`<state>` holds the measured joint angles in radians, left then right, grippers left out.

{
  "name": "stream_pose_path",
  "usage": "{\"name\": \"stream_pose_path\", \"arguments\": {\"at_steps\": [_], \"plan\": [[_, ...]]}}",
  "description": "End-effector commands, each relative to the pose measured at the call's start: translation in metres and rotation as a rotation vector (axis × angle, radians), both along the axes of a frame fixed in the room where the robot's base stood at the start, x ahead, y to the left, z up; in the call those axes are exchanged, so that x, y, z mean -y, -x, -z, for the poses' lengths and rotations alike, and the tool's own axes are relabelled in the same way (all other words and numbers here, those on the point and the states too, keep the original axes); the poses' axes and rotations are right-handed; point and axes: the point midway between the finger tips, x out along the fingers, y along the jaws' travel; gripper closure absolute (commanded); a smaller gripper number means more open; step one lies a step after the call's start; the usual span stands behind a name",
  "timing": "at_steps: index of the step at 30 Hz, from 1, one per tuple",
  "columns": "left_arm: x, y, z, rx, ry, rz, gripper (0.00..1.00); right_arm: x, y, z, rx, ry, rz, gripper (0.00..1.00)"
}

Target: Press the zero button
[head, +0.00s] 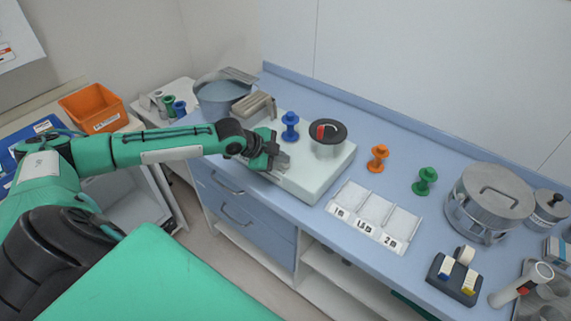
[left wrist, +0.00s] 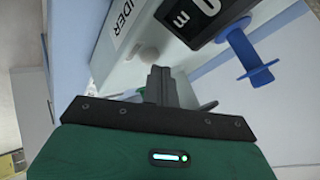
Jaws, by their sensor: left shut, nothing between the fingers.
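A white box-shaped device (head: 325,172) stands on the blue counter; its labelled side also shows in the left wrist view (left wrist: 103,62). In that view a black display block (left wrist: 205,25) with white characters sits on it. A pale round button (left wrist: 148,53) and a green button (left wrist: 141,92), partly hidden by a finger, are near my fingertips. No zero marking is readable on either. My left gripper (head: 277,158) is shut and empty at the device's left front edge; its fingers (left wrist: 160,84) point at the button area. Contact cannot be told. My right gripper is out of view.
Orange (head: 378,158) and green (head: 425,181) pieces, a three-slot tray (head: 375,215) and a steel pot (head: 489,203) stand to the right.

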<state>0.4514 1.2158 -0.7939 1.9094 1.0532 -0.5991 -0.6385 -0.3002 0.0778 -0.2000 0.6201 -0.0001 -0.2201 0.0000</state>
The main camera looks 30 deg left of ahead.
Motion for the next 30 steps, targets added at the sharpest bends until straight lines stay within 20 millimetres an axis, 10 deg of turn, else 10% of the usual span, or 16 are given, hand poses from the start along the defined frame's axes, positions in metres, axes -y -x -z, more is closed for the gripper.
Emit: {"name": "stream_pose_path", "arguments": {"at_steps": [30], "plan": [[-0.0003,0.0002,0.0092,0.000,-0.001,-0.001,1.00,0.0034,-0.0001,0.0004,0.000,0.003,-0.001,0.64]]}}
